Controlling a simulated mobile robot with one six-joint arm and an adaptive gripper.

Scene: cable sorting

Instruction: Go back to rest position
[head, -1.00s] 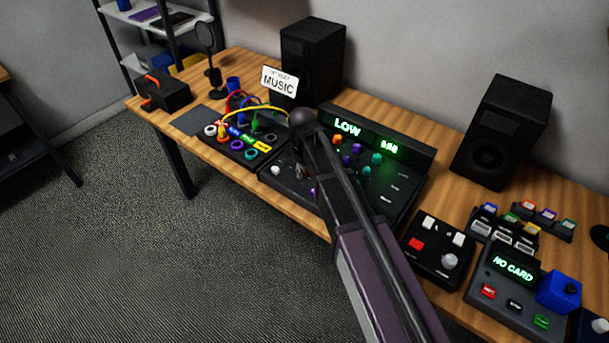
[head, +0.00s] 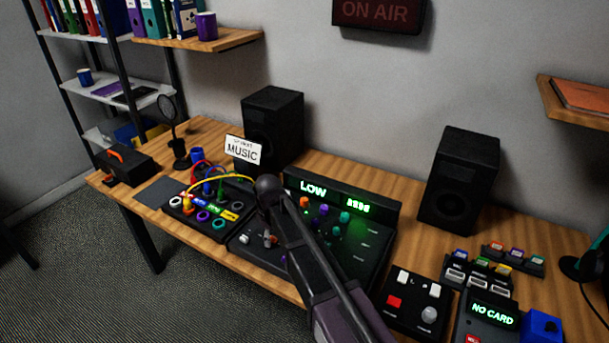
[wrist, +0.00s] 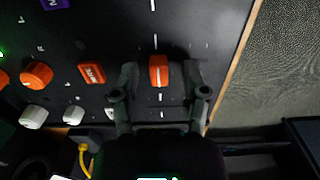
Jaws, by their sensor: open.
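My gripper (wrist: 160,75) is open over the dark mixing console (head: 357,268). In the wrist view its two fingers stand on either side of an orange slider cap (wrist: 158,71), with a gap to each finger. Nothing is held between them. In the head view my arm reaches from the lower right to the console, and its wrist hides part of the panel. The console's display (head: 313,189) reads LOW.
The cable box (head: 208,213) is left of the console, below a MUSIC card (head: 243,150). Speakers (head: 272,127) and (head: 459,178) stand behind. A button box (head: 413,303) and a NO CARD reader (head: 492,313) are at the right. Free floor lies in front.

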